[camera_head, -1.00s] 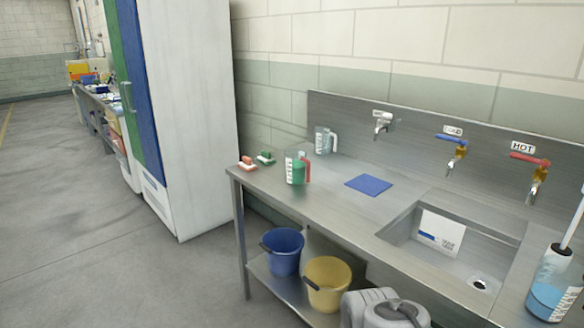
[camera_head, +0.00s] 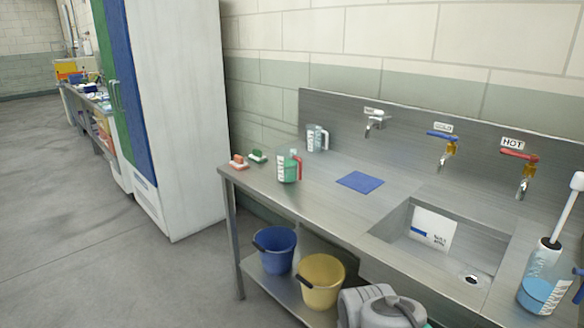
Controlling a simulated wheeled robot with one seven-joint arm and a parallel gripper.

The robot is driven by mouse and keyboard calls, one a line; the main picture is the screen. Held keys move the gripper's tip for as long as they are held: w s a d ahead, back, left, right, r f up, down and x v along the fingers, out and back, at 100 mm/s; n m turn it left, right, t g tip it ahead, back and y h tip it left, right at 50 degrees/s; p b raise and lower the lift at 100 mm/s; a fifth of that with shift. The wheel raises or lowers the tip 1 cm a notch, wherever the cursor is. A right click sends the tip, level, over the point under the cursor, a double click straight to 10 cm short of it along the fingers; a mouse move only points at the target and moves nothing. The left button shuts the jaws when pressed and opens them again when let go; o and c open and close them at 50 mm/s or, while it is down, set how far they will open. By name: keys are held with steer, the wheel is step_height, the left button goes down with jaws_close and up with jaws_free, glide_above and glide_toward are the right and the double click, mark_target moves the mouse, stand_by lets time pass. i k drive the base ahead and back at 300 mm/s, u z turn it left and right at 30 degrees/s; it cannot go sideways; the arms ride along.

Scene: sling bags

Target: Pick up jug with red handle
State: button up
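The jug with the red handle (camera_head: 288,168) stands upright near the left end of the steel sink counter (camera_head: 330,212). It is clear with pale markings, and something green shows in or through it. Its red handle is on the right side. A second clear jug with a pale handle (camera_head: 316,138) stands behind it, by the backsplash. My gripper is not in view.
Red and green brushes (camera_head: 238,161) lie left of the jug. A blue cloth (camera_head: 360,182) lies to its right, before the sink basin (camera_head: 440,245) and taps. Blue (camera_head: 276,250) and yellow (camera_head: 322,281) buckets sit on the lower shelf. Open floor lies left.

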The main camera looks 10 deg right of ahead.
mark_target(287, 158)
steer(key=i, duration=1.15)
